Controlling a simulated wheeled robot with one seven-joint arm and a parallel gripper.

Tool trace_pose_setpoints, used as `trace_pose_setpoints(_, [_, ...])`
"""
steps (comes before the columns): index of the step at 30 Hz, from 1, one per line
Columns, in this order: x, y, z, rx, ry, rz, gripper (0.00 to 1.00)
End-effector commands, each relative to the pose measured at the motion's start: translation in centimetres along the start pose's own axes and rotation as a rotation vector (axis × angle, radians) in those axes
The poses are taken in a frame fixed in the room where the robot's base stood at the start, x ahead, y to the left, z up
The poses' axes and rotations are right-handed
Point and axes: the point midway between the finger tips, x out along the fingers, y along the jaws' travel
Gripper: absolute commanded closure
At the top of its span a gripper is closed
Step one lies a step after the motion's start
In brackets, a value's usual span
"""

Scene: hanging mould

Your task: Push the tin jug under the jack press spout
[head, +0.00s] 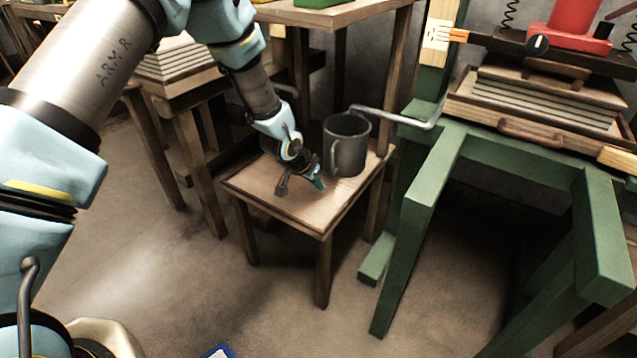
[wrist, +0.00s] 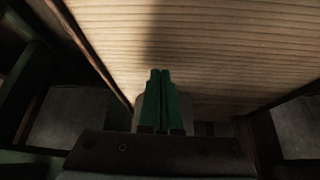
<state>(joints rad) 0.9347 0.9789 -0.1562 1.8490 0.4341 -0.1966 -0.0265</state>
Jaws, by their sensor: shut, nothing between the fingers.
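The tin jug (head: 348,147), a dark grey metal mug shape with a handle on its front left side, stands upright on a small wooden table (head: 252,185). The spout (head: 395,113) is a bent grey pipe that reaches left from the green press frame (head: 445,165); its bend lies by the jug's rim. In the head view I cannot tell whether its end is right over the jug. My gripper (head: 319,184) is low over the table top, just left and in front of the jug, its green fingertips shut and empty. The wrist view shows the closed green fingers (wrist: 160,92) over wood; the jug is not in that view.
The red jack (head: 572,32) and stacked slatted boards (head: 550,92) sit on the green press at right. A taller wooden stand (head: 330,14) rises behind the small table. Another wooden table with slatted stack (head: 178,60) stands at left.

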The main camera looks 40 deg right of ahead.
Motion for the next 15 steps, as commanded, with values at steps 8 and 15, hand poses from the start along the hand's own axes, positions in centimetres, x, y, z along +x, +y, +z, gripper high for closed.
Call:
trace_pose_setpoints(8, [-3.4,0.0,-0.1,-0.001,0.001,-0.001,1.0])
trace_pose_setpoints(15, [-7.2,-0.1,-0.1,-0.001,0.002,-0.001,1.0])
